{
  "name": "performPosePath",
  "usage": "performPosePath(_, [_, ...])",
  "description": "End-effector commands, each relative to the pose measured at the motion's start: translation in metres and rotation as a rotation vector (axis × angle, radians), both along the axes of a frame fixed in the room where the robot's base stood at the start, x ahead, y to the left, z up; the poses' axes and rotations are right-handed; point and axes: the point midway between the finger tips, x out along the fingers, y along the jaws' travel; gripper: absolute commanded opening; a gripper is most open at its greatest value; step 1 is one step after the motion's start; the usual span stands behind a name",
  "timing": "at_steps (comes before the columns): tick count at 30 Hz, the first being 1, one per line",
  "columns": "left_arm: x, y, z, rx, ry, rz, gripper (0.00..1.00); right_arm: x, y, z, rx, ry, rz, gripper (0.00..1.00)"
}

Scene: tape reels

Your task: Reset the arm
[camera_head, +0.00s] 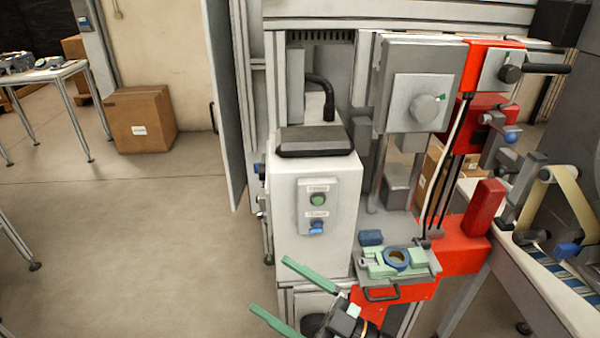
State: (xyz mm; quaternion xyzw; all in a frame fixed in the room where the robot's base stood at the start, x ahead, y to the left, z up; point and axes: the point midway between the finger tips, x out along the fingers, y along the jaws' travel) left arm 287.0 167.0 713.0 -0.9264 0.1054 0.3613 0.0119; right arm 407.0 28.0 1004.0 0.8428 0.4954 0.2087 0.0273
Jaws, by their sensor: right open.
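My right gripper (269,285) shows at the bottom centre of the head view. Its two long green fingers are spread wide apart, with nothing between them. They point up and left, over the floor in front of the white machine cabinet (290,215). The gripper is left of the green fixture (378,267) and appears apart from it. My left gripper is not in view.
The fixture holds a blue ring (396,258) on a red-fronted machine stand (395,300). The cabinet has a green button and a blue knob. A tape reel machine (560,200) stands at right.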

Motion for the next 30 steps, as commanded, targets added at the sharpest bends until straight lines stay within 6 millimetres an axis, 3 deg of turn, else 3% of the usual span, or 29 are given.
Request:
performPosePath(3, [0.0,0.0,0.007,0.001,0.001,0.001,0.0,0.022,-0.05,-0.041,0.032,0.2,-0.312,0.99])
performPosePath(7, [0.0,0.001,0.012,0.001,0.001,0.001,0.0,0.015,-0.109,-0.116,-0.048,0.465,-0.598,0.99])
performPosePath(12, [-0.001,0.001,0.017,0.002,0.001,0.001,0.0,-0.041,-0.165,-0.207,-0.224,0.794,-0.79,0.99])
performPosePath(15, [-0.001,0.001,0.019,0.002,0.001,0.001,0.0,-0.078,-0.182,-0.241,-0.311,0.937,-0.827,0.99])
performPosePath(18, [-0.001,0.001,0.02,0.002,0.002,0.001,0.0,-0.105,-0.191,-0.261,-0.369,1.029,-0.836,0.99])
performPosePath(21, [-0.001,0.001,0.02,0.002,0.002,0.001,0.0,-0.119,-0.196,-0.271,-0.4,1.074,-0.837,0.99])
performPosePath(30, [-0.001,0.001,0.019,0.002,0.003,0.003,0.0,-0.122,-0.196,-0.273,-0.407,1.082,-0.835,0.99])
